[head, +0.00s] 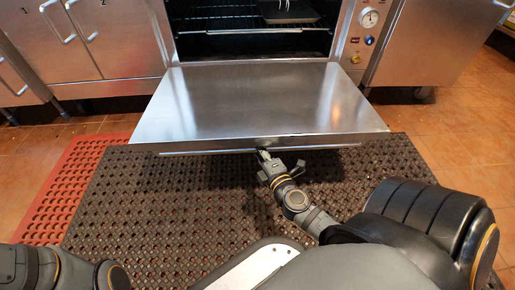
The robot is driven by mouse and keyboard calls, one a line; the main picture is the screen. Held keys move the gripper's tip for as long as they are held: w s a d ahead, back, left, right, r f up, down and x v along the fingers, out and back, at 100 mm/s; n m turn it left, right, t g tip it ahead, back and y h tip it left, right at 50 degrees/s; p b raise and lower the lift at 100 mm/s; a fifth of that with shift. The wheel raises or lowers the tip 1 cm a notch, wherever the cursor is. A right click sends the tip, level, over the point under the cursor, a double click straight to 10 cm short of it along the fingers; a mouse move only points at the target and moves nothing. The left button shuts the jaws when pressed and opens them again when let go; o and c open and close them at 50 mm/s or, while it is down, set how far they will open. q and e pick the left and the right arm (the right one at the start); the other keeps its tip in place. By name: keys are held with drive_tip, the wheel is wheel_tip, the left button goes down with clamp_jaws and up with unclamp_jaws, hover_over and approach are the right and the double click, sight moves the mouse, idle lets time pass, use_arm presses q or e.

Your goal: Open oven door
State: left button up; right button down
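The oven door (255,100) is a steel panel folded down flat, about level, in front of the open oven cavity (255,40). Its handle bar (205,152) shows as a thin strip under the door's front edge. My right gripper (266,157) is at the middle of that front edge, by the handle. Its fingertips are partly hidden under the edge, so I cannot tell whether they grip the bar. My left arm shows only at the bottom left corner, and its gripper is out of view.
A dark tray (288,12) sits on the oven's wire rack (225,22). A control panel with a gauge (370,18) is right of the opening. Steel cabinets (85,45) stand left. A brown perforated mat (150,200) and a red mat (60,190) cover the floor.

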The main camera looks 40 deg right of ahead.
sight(258, 129)
drive_tip(key=c, duration=1.2)
unclamp_jaws()
drive_tip(key=shift+r, duration=0.2)
wheel_tip(258, 129, up, 10)
drive_tip(key=shift+f, duration=0.15)
drive_tip(key=shift+f, duration=0.1)
